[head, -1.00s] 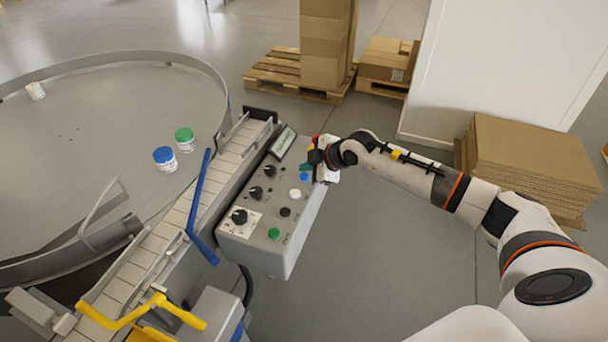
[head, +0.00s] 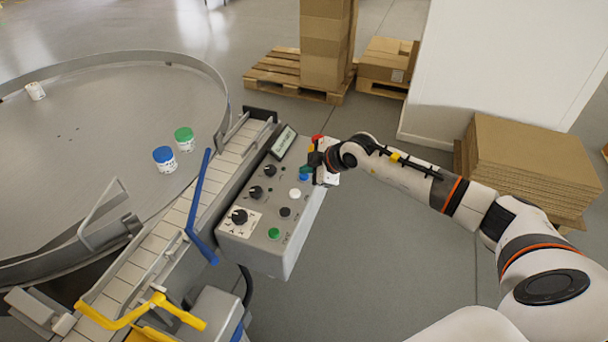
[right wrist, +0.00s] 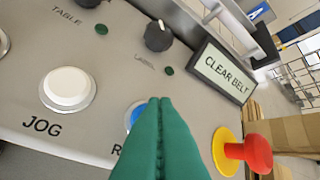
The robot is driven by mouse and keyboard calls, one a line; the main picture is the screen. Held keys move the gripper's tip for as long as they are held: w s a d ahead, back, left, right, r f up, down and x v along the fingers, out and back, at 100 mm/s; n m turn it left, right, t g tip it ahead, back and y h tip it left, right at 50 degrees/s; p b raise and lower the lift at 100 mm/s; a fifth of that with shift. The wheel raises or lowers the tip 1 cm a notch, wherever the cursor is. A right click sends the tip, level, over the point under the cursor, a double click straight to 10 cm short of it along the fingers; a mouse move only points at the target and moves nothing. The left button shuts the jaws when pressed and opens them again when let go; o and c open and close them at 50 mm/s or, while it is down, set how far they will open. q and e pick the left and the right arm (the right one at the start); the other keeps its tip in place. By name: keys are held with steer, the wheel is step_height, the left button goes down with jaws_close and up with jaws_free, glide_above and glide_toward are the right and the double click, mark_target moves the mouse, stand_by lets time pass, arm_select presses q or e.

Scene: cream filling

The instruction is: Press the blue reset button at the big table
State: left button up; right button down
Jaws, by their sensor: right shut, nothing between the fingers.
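The blue reset button (head: 304,177) is on the sloped top of the grey control box (head: 262,225) beside the conveyor and the big round table (head: 95,130). In the right wrist view the blue button (right wrist: 131,112) is partly hidden behind my fingers, and its label is mostly covered. My right gripper (head: 306,168) is at the box's far right part, just by the blue button. Its green fingers (right wrist: 159,101) are shut together with nothing between them. I cannot tell whether the tips touch the button. My left gripper is not in view.
A white JOG button (right wrist: 68,87) and a red mushroom button (right wrist: 252,153) flank the blue one. A "CLEAR BELT" display (right wrist: 222,71) stands at the box's back edge. Black knobs (head: 255,192) and a green button (head: 274,233) share the panel. Free floor lies to the right.

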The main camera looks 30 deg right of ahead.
mark_target(307, 180)
steer(key=shift+f, duration=0.6)
stand_by(0.6)
steer(key=shift+r, duration=0.15)
steer(key=shift+r+p, duration=0.7)
steer(key=shift+r, duration=0.15)
step_height(307, 180, up, 5)
steer(key=p, duration=0.4)
steer(key=shift+p, duration=0.3)
